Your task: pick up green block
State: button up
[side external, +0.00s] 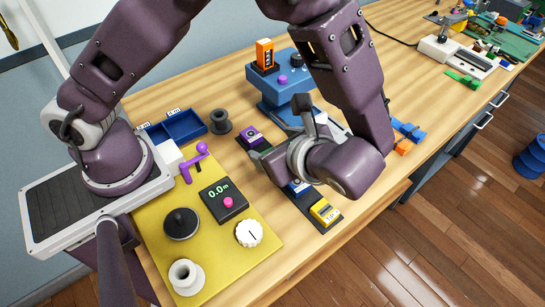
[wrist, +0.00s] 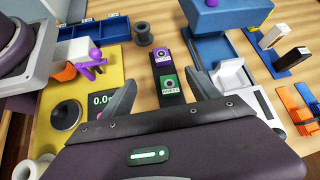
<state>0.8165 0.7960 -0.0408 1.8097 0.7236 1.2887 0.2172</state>
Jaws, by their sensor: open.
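The green block (wrist: 171,86) with a pale label and round mark sits on a dark strip in the wrist view. A purple block (wrist: 162,58) is just beyond it on the same strip. My gripper (wrist: 162,78) is open, with one dark finger on each side of the green block and clear gaps between. Nothing is held. In the side view my wrist and hand cover most of the strip and hide much of the green block; the purple block (side external: 250,136) shows at its far end.
A yellow block (side external: 325,212) sits at the strip's near end. A blue stand (side external: 280,88) with an orange device (side external: 265,53) is behind. A yellow panel (side external: 215,262) with knobs and a display lies left. A blue tray (side external: 178,128) and grey spool (side external: 220,122) stand at the back.

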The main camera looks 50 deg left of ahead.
jog(key=d+f+m+t, duration=0.1)
jog(key=f, duration=0.1)
jog(key=f+m+t+y, duration=0.1)
jog(key=f+m, duration=0.1)
jog(key=d+f+m, duration=0.1)
jog(key=f, duration=0.2)
jog(key=shift+d+m+t+y, duration=0.3)
jog(key=shift+t+y, duration=0.1)
jog(key=shift+w+a+f, duration=0.1)
jog(key=shift+a+f, duration=0.15)
jog(key=shift+a, duration=0.05)
jog(key=x, duration=0.6)
jog(key=shift+w+a+r, duration=0.1)
jog(key=shift+a+r, duration=0.1)
jog(key=shift+a, duration=0.05)
grip_shut()
